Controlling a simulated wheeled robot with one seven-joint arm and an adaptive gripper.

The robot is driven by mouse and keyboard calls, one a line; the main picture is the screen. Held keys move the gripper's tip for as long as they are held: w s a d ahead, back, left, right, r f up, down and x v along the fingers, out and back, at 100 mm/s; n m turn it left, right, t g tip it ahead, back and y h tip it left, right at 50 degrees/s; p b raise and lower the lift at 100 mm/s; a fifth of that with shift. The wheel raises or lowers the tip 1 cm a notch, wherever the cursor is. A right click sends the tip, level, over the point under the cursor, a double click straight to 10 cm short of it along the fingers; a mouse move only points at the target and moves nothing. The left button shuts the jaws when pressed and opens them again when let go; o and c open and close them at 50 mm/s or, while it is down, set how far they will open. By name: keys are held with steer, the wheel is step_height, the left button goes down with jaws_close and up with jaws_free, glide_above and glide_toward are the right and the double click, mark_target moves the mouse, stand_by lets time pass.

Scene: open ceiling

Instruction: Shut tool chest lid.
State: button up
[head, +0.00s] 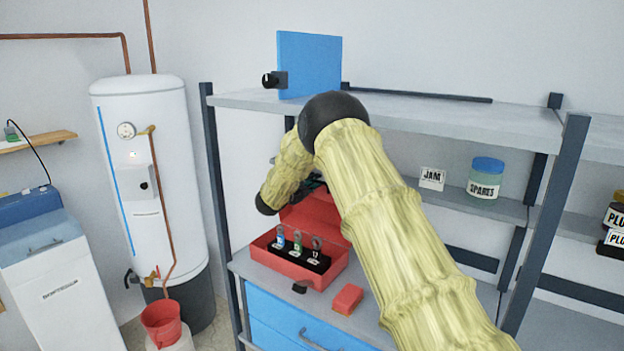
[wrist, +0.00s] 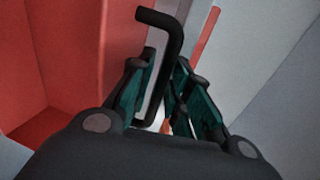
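The red tool chest (head: 325,274) stands open on the shelf unit's lower worktop, with several labelled tools in a black insert. Its red lid (head: 312,211) is raised at the back, partly hidden by my arm. My gripper (head: 312,184) is at the lid, mostly hidden behind my arm in the head view. In the wrist view, my gripper (wrist: 162,68) has its two teal-and-black fingers apart, with a black bar-shaped handle (wrist: 172,50) between them. The handle looks close to the right finger; I cannot tell if they touch. Red chest surfaces (wrist: 70,60) fill the left side.
A red block (head: 347,299) and a small black item (head: 299,287) lie in front of the chest. The upper shelf (head: 440,110) overhangs it, with a blue panel (head: 309,65) on top.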

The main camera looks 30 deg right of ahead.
steer(key=shift+d, duration=0.15)
jaws_close()
steer(key=shift+f, duration=0.1)
